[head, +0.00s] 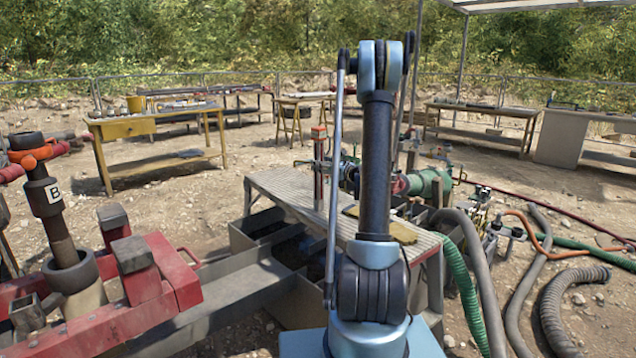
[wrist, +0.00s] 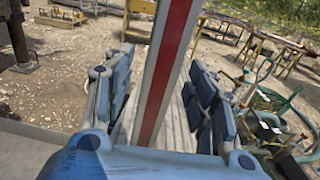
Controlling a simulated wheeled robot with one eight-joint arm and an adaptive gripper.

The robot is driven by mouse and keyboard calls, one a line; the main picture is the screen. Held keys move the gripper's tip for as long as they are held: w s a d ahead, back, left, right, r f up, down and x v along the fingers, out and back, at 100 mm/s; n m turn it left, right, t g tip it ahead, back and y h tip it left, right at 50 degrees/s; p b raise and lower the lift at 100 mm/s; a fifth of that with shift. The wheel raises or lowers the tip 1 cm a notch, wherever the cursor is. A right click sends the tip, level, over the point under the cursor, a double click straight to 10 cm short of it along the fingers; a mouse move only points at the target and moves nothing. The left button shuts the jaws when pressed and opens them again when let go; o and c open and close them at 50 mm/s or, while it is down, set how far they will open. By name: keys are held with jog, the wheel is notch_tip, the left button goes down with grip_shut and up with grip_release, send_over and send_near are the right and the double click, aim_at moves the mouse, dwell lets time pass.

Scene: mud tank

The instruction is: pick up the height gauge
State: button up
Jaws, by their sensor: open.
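The height gauge is most likely the slim upright post (head: 319,170) with an orange-red top, standing on the ribbed metal bench (head: 282,190) in the head view. In the wrist view a red-and-white striped bar (wrist: 168,62), which looks like the gauge, runs between the fingers of my gripper (wrist: 161,64). The gripper is open, with a dark padded finger on each side of the bar. A gap shows on both sides of it. The bar's lower end is hidden behind the gripper body. In the head view my arm hides the gripper.
A red steel frame (head: 150,285) stands at the left. A green pump-like machine (head: 425,185) and thick hoses (head: 485,270) crowd the right. A yellow cloth-like item (head: 395,230) lies on the bench. Worktables, including a yellow one (head: 125,130), stand farther back on open gravel.

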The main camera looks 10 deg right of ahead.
jog(key=shift+x, duration=1.05)
grip_shut()
jog(key=shift+r, duration=0.15)
